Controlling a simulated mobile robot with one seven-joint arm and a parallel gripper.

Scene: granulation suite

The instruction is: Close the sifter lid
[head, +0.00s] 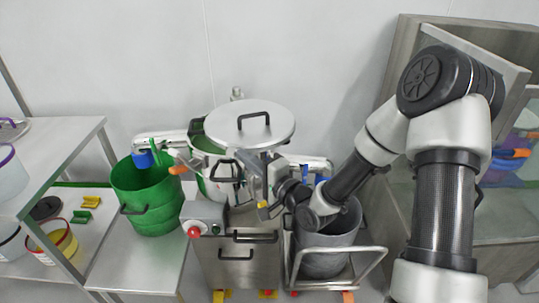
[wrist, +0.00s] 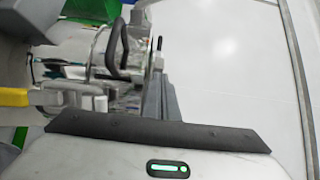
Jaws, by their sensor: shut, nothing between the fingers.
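The sifter lid (head: 250,124) is a round grey metal disc with a black handle on top, in the middle of the head view. My gripper (head: 257,170) is shut and empty, just below the lid's front edge and beside the sifter's front fittings. Whether it touches the lid I cannot tell. In the wrist view, my gripper fingers (wrist: 162,98) point towards metal clamps and a black handle (wrist: 122,48).
A green bin (head: 147,200) stands left of the sifter, on a low bench. A grey bin in a metal frame (head: 335,262) stands to the right. A control box with a red button (head: 195,231) is in front. A steel cabinet (head: 440,60) is at far right.

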